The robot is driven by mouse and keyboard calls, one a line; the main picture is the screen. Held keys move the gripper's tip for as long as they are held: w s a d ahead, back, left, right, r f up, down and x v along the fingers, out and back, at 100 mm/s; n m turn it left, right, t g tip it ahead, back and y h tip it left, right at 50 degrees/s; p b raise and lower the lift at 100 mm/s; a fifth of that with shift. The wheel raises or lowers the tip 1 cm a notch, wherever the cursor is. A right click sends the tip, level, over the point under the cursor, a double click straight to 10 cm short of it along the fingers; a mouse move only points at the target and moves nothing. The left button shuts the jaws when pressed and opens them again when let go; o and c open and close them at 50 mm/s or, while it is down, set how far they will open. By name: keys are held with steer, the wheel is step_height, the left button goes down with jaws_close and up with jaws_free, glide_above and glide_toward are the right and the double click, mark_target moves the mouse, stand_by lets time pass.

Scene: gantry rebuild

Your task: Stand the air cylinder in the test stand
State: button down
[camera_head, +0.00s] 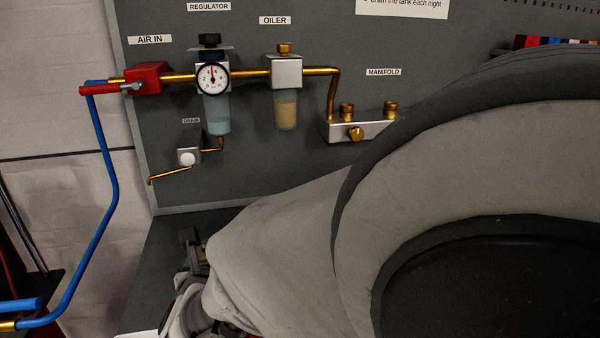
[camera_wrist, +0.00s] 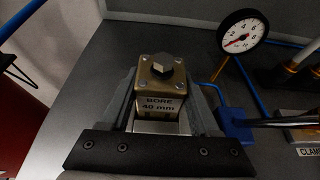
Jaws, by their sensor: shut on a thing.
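The air cylinder (camera_wrist: 160,88) shows in the wrist view as a brass-coloured block marked "BORE 40 mm", with a dark hex fitting on its end. My gripper (camera_wrist: 162,76) is shut on it, with a grey finger along each side. The lower part of the cylinder is hidden, so I cannot tell whether it touches the surface below. In the head view my arm covers most of the work area and the cylinder is not visible. I cannot make out the test stand for certain in either view.
A round gauge (camera_wrist: 242,31) with blue tubing stands right of my gripper, near a blue fitting (camera_wrist: 236,124) and a partly cut-off clamp label (camera_wrist: 307,152). The back panel carries a regulator (camera_head: 213,78), an oiler (camera_head: 286,72) and a manifold (camera_head: 360,130). A blue hose (camera_head: 108,170) hangs at left.

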steer(key=shift+r, duration=0.1)
steer(key=shift+c, duration=1)
jaws_free()
steer(key=shift+o, duration=0.8)
steer(key=shift+s, duration=0.1)
